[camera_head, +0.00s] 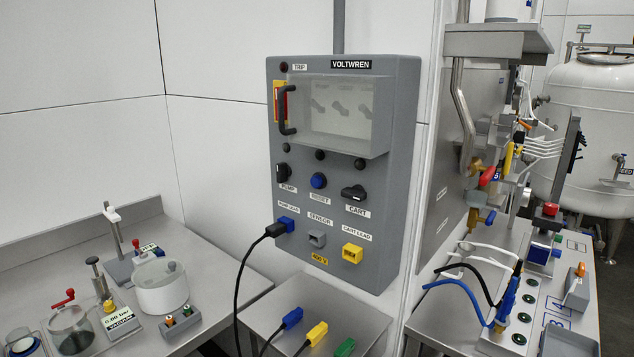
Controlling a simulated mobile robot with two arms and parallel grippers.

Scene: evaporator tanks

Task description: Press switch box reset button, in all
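The switch box (400,200) is a grey VOLTWREN panel on the wall at the middle of the head view. Its blue round reset button (318,181) sits above the RESET label, between the black PUMP knob (283,173) and the black CART knob (353,193). A clear cover (335,110) with a black handle (287,110) is over the upper part, clear of the button. A dark TRIP lamp (284,67) is at the top left. Neither of my grippers shows in the head view.
A black cable with a blue plug (285,224) is in the PUMP LEAD socket. A yellow socket (352,252) is below the CART LEAD label. Loose blue (292,318), yellow (316,332) and green (344,347) plugs lie on the grey table (262,311) below. Benches with equipment flank both sides.

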